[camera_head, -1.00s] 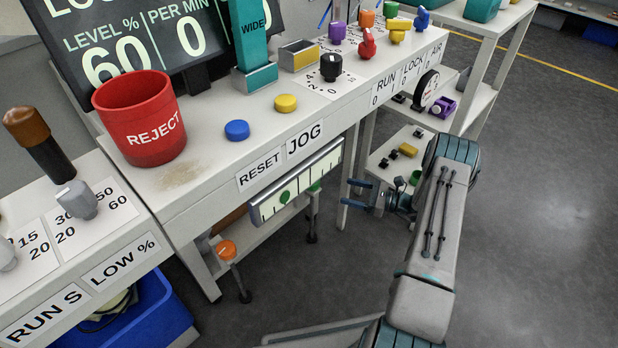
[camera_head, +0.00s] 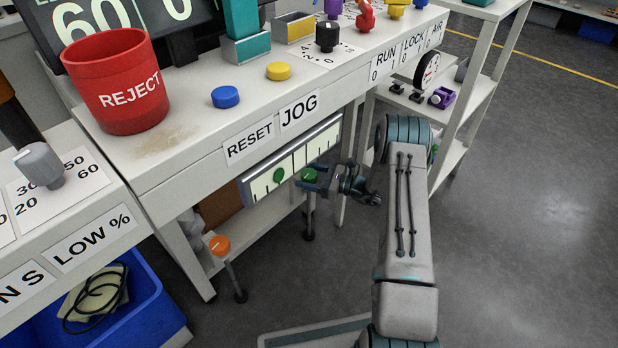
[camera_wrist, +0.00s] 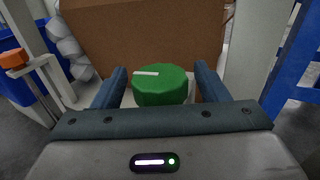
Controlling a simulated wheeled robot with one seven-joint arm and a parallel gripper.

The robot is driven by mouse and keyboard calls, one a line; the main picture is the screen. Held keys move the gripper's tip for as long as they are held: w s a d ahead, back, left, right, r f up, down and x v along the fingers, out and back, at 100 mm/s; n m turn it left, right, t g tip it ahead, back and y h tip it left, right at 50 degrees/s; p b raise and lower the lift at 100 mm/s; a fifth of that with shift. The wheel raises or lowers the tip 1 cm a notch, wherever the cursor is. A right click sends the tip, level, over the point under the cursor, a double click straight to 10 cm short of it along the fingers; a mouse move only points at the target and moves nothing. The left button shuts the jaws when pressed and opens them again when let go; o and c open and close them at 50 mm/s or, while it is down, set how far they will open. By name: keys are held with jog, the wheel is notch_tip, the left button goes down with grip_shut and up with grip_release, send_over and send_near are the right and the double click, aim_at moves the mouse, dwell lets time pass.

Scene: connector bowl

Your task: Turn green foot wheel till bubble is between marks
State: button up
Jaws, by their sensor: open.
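The green foot wheel (camera_head: 309,174) sits atop a table leg, under the right part of the level vial (camera_head: 322,146). Its white pointer line shows in the wrist view (camera_wrist: 162,84). The vial, a pale strip with dark marks, holds a green bubble (camera_head: 279,175) left of its middle; which marks count is unclear. My gripper (camera_head: 305,178) is open at the wheel. In the wrist view its fingers (camera_wrist: 162,88) stand left and right of the wheel, with a small gap visible; contact cannot be told.
An orange foot wheel (camera_head: 219,245) stands on another leg to the left. A brown box (camera_wrist: 150,40) is behind the green wheel. The table front with RESET and JOG labels (camera_head: 298,112) is above my gripper. Open floor (camera_head: 520,230) lies to the right.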

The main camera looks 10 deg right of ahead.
jog(key=c, duration=1)
jog(key=shift+r+m+t+h+p, duration=0.1)
jog(key=shift+m+t+h+p, duration=0.2)
jog(key=shift+t+p, duration=0.1)
